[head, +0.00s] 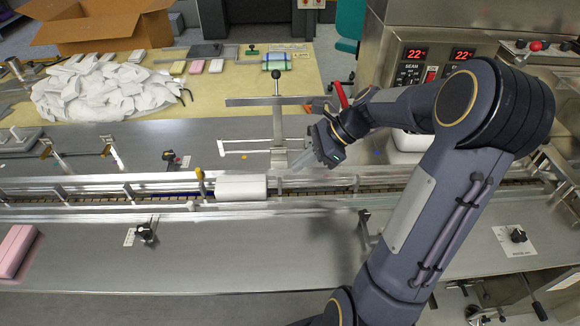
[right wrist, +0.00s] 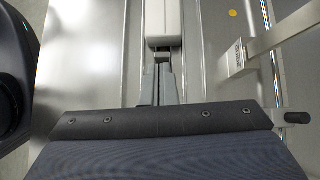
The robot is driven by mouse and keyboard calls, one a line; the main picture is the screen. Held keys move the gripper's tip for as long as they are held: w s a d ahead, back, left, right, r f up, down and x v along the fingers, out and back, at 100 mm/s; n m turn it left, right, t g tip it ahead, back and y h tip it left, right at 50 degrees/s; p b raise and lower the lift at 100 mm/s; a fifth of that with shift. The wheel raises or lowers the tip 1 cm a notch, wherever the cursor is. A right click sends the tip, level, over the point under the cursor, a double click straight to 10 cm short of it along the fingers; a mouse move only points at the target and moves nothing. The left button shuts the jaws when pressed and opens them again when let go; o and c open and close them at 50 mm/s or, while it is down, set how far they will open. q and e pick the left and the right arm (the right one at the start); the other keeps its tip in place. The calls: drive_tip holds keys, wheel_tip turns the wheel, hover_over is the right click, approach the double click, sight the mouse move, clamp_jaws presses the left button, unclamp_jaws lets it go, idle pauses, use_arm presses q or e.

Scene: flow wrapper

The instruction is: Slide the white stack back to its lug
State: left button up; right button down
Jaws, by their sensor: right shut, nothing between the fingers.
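The white stack (head: 241,187) lies in the conveyor channel between the guide rails, near the middle of the head view. In the right wrist view a white block, which looks like the same stack (right wrist: 163,24), is straight ahead of the fingertips. My right gripper (head: 290,166) is shut and empty, to the right of the stack. Its grey fingers (right wrist: 160,75) point toward the stack's end; I cannot tell whether they touch it. I cannot make out the stack's lug. My left gripper is in neither view.
The channel's guide rail (head: 90,190) runs across the bench, with a yellow-topped post (head: 199,177) beside the stack's left end. A metal stand with a black knob (head: 277,75) rises behind the channel. A pink stack (head: 15,250) lies at the front left. The front plate is mostly clear.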

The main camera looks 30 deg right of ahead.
sight(259, 185)
drive_tip(key=x, duration=0.8)
drive_tip(key=shift+a+f, duration=0.15)
drive_tip(key=shift+w+a, duration=0.45)
drive_tip(key=shift+a, duration=0.35)
drive_tip(key=shift+w+a, duration=0.45)
drive_tip(key=shift+a, duration=0.35)
drive_tip(key=shift+d, duration=0.1)
drive_tip(key=v, duration=0.7)
drive_tip(key=shift+s+d+r+p, duration=0.15)
drive_tip(key=shift+s+r+p, duration=0.05)
drive_tip(key=shift+r+p, duration=0.15)
